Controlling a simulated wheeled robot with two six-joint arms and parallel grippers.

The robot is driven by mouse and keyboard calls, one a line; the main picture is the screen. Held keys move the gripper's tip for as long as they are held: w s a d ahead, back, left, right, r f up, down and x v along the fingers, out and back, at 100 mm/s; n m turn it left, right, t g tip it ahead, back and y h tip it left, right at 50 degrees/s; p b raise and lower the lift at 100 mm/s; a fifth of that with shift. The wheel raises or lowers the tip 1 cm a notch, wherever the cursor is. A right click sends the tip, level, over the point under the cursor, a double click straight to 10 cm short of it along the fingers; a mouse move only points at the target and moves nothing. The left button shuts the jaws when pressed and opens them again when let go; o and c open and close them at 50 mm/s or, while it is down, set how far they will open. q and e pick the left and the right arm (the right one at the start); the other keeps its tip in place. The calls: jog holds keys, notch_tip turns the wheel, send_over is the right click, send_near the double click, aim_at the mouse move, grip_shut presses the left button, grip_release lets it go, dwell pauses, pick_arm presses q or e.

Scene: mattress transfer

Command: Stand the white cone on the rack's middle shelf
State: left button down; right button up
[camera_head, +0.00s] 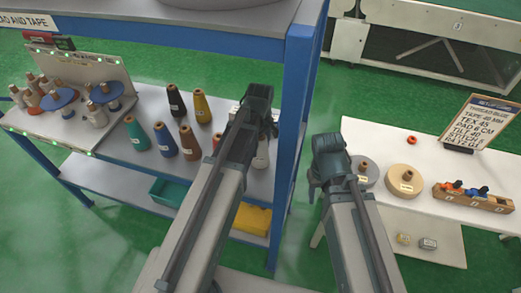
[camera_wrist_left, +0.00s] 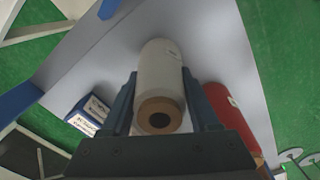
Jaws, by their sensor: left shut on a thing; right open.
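The white cone (camera_wrist_left: 160,72) is between the fingers of my left gripper (camera_wrist_left: 162,108), brown tip toward the wrist camera. In the head view the white cone (camera_head: 262,153) shows partly behind my left arm, upright at the right end of the rack's middle shelf (camera_head: 150,100). My left gripper (camera_head: 262,122) is shut on it, mostly hidden by its own wrist. I cannot tell whether the cone's base touches the shelf. My right gripper (camera_head: 315,185) is open and empty, between the rack and the white table; its fingers are barely visible.
A red cone (camera_wrist_left: 228,115) stands close beside the white one; a blue-and-white box (camera_wrist_left: 88,113) is on the other side. A blue post (camera_head: 296,110) stands right of my left gripper. The white table (camera_head: 385,150) holds discs.

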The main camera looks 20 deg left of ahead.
pick_arm(q)
jog(key=shift+r, duration=0.1)
jog(key=shift+f, duration=0.25)
jog(key=shift+c, duration=0.7)
grip_release()
jog(key=shift+r, duration=0.1)
jog(key=shift+r, duration=0.15)
notch_tip(320, 180, up, 12)
jog(key=p, duration=1.2)
